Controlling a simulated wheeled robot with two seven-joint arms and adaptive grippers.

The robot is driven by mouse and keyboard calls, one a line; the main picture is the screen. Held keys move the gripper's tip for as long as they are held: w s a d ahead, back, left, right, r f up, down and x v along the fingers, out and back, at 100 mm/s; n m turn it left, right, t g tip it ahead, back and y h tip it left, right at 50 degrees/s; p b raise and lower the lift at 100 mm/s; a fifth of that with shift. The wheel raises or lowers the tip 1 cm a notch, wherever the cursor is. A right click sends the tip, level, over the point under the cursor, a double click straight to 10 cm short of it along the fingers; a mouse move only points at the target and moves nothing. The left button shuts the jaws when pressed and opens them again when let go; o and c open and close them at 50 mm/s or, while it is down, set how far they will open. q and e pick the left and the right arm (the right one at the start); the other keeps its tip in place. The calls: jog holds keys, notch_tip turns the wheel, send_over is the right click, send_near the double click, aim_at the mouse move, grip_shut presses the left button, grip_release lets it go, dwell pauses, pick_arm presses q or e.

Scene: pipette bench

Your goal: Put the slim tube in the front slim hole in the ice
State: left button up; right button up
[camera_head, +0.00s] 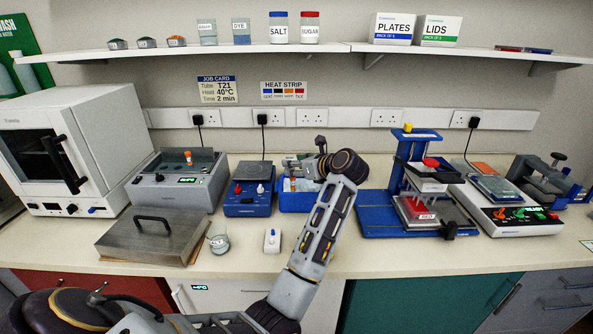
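A blue box (296,203), which looks like the ice container, stands mid-bench. My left arm comes in from the lower left and rises in front of the box's right side. My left gripper (297,166) is over the back of the box, small and partly hidden by the wrist. I cannot tell whether its fingers are open or shut. A small orange mark, perhaps a tube, shows in the box below the gripper; it is too small to identify. An orange-capped tube (188,158) stands in the grey heated bath. The holes in the ice cannot be made out. My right gripper is not in view.
Left of the box are a blue device (249,204) with red and white knobs, the grey bath (172,194), a metal lid (152,230), a glass beaker (219,241) and a white device (272,240). A blue press (380,222) stands to the right. Bare bench lies in front.

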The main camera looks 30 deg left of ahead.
pick_arm(q)
notch_tip(320, 180, up, 8)
dwell(0.5)
dwell(1.0)
